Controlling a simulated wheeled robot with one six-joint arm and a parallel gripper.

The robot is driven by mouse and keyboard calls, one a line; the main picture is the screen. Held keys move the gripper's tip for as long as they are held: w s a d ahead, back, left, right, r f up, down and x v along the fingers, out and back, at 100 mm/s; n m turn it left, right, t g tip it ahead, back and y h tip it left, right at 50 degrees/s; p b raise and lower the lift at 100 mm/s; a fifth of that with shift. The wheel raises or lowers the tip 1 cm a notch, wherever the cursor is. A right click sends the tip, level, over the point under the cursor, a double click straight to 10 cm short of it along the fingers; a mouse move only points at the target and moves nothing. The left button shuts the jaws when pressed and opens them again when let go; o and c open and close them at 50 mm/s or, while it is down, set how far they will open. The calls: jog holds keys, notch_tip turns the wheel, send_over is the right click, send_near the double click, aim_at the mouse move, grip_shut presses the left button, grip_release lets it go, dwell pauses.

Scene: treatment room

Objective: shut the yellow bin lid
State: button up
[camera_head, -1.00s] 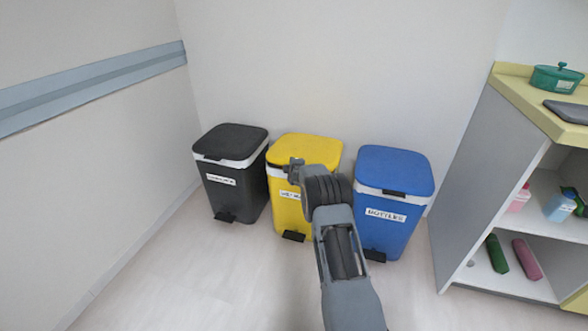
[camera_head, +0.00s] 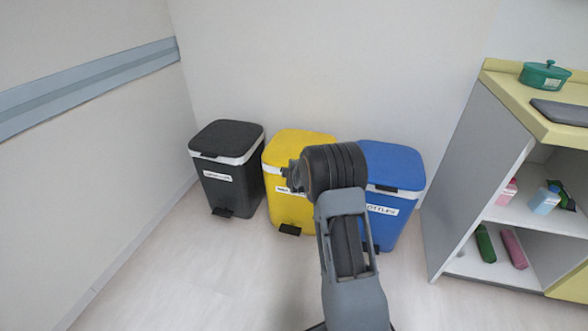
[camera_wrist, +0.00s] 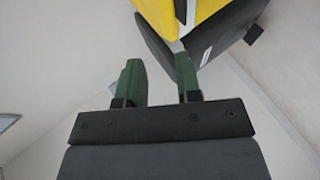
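The yellow bin (camera_head: 285,205) stands between a black and a blue bin against the back wall. Its yellow lid (camera_head: 300,146) lies flat on the white rim and looks shut; my arm hides its right front part. In the head view my gripper (camera_head: 290,176) is in front of the yellow bin's upper front, mostly hidden by my wrist. In the wrist view the two green fingers of my gripper (camera_wrist: 160,82) are apart with nothing between them. Part of the yellow bin (camera_wrist: 163,12) shows at the top there, beyond the fingertips.
The black bin (camera_head: 226,185) is at left and the blue bin (camera_head: 391,215) at right, partly behind my arm; both lids look shut. A grey-sided cabinet (camera_head: 468,165) with open shelves stands at right. The floor (camera_head: 190,270) in front is clear.

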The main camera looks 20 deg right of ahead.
jog(key=shift+v, duration=0.9)
jog(key=s+a+r+m+g+y+p, duration=0.1)
jog(key=s+a+r+m+p, duration=0.15)
jog(key=s+r+p, duration=0.55)
jog(key=s+a+r+m+g+p, duration=0.15)
jog(key=a+r+p, duration=0.25)
jog(key=r, duration=0.7)
jog(key=s+a+r+m+g+y+p, duration=0.1)
jog(key=s+a+r+m+p, duration=0.15)
jog(key=s+r+p, duration=0.55)
jog(key=s+a+r+m+g+p, duration=0.2)
jog(key=s+a+r+m+p, duration=0.1)
jog(key=s+r+p, duration=0.3)
jog(key=s+a+r+m+g+y+p, duration=0.1)
jog(key=s+r+p, duration=0.4)
jog(key=s+r, duration=0.6)
jog(key=shift+s+a+m+g+p, duration=0.3)
jog(key=shift+a+m+g+p, duration=0.1)
jog(key=shift+a+m+g, duration=0.55)
jog(key=shift+d+r, duration=0.1)
